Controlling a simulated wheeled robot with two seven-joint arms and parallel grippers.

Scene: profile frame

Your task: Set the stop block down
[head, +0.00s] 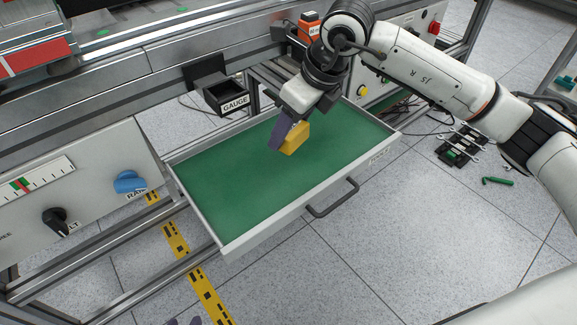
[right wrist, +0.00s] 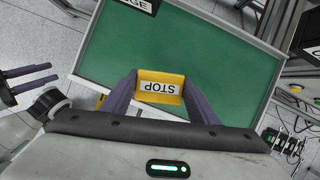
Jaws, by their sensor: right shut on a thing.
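The yellow stop block (head: 296,139) is between the purple fingers of my right gripper (head: 288,134), over the green floor of the open drawer (head: 240,247). In the right wrist view the block (right wrist: 160,88) shows its white STOP label upside down, with a finger on each side. I cannot tell whether its underside touches the drawer floor. Only the purple fingertips of my left gripper (head: 188,321) show at the bottom edge of the head view. In the right wrist view my left gripper (right wrist: 32,78) has its two fingers apart and nothing between them.
The green drawer floor is otherwise bare. A black GAUGE bin (head: 228,97) hangs behind the drawer. A panel with a blue knob (head: 130,182) stands at the left. A black tray of tools (head: 462,145) and a green object (head: 497,181) lie on the floor at right.

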